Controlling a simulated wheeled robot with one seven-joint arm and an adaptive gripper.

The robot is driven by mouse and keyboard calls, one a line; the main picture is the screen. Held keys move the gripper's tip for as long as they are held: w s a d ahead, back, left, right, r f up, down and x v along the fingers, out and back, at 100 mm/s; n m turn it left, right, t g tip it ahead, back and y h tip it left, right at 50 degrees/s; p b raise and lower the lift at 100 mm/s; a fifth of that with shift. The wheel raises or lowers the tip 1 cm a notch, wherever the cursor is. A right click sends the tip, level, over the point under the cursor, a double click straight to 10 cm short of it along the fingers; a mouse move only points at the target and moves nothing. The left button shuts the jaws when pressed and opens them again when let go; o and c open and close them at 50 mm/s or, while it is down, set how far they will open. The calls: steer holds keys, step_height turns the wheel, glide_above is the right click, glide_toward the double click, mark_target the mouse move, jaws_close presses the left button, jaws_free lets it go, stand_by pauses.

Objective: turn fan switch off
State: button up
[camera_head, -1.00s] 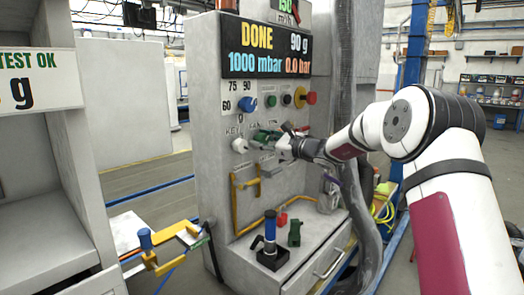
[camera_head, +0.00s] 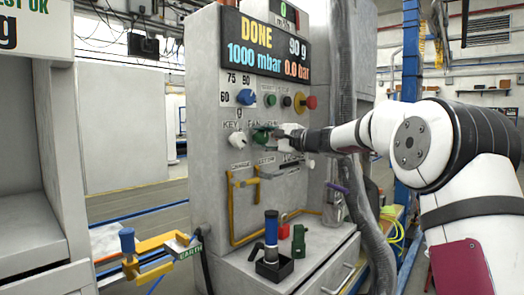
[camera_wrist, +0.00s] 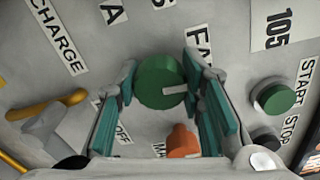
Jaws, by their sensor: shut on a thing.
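The fan switch is a round green knob (camera_head: 260,136) on the light grey panel, next to the FAN label. In the wrist view the green knob (camera_wrist: 158,84) sits between my two teal finger pads, and a pale mark on its face points right in the picture. My gripper (camera_head: 279,133) reaches the panel from the right, with its fingers around the knob. The wrist view shows my gripper (camera_wrist: 163,76) with one finger on each side of the knob.
A white key switch (camera_head: 236,141) is left of the knob. An orange knob (camera_wrist: 181,141) and a green button (camera_wrist: 273,97) are close by in the wrist view. A yellow tube (camera_head: 231,200) runs below.

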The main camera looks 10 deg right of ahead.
steer(key=shift+n+b, duration=0.65)
steer(key=shift+n, duration=0.05)
steer(key=o, duration=1.2)
steer(key=shift+s+d, duration=0.1)
steer(key=v, duration=1.1)
steer(key=shift+s+d, duration=0.2)
steer(key=shift+s, duration=0.1)
